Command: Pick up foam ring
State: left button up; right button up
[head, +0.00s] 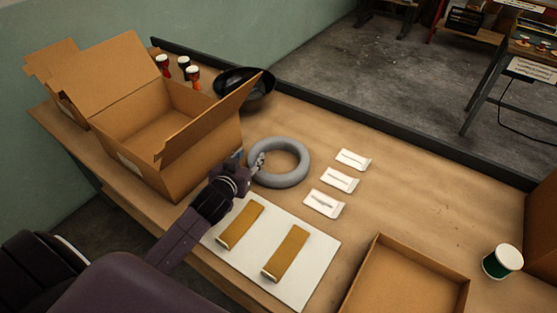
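The grey foam ring (292,180) lies on the wooden table, right of the large open cardboard box. My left gripper (256,163) is at the left side of the ring, with its fingertips over or against the rim. The fingers are small and partly hidden by the wrist, so I cannot tell whether they are open or shut on the rim. My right gripper is not in view.
The open cardboard box (193,155) stands close left of my gripper. A white sheet (252,247) with two brown strips lies in front. Three white packets (340,180) lie right of the ring. A black bowl (250,96) is behind; a shallow box (372,270) and green spool (502,261) are front right.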

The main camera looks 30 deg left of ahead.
aim_at(253, 153)
pick_arm(q)
jog(key=shift+x, duration=1.55)
jog(key=shift+s, duration=0.1)
grip_shut()
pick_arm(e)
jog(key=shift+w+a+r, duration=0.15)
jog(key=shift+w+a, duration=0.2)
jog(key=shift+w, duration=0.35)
